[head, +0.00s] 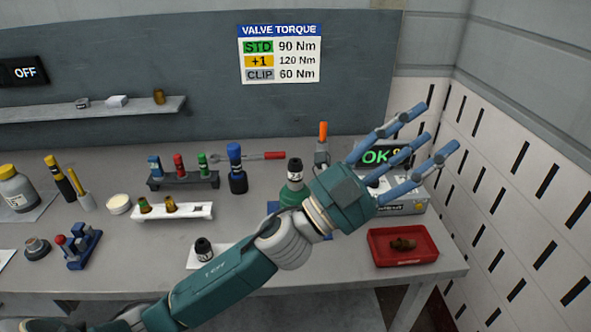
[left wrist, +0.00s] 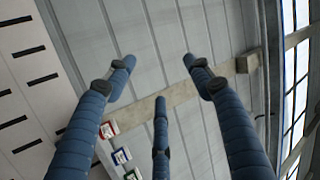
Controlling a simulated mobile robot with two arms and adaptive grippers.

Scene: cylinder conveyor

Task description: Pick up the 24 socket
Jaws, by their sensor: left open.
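I cannot read a 24 on any socket. A dark rack (head: 184,183) at the back left of the bench holds upright pieces with blue (head: 154,165), red (head: 179,165) and green (head: 203,163) parts. A small black socket-like piece (head: 203,250) with a pale mark stands on a white sheet near the front. My left gripper (head: 412,148) is raised over the right end of the bench, fingers spread and empty, well right of these pieces. Its three blue fingers also show in the left wrist view (left wrist: 160,85), with only wall and ceiling beyond. My right gripper is not in view.
A white holder (head: 172,212), a blue-topped tool (head: 237,168) and a green-and-black bottle-like piece (head: 294,180) stand mid-bench. A red tray (head: 402,232) with a brown item lies at the right. My left arm crosses the front of the bench. A slotted wall (head: 520,180) is close on the right.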

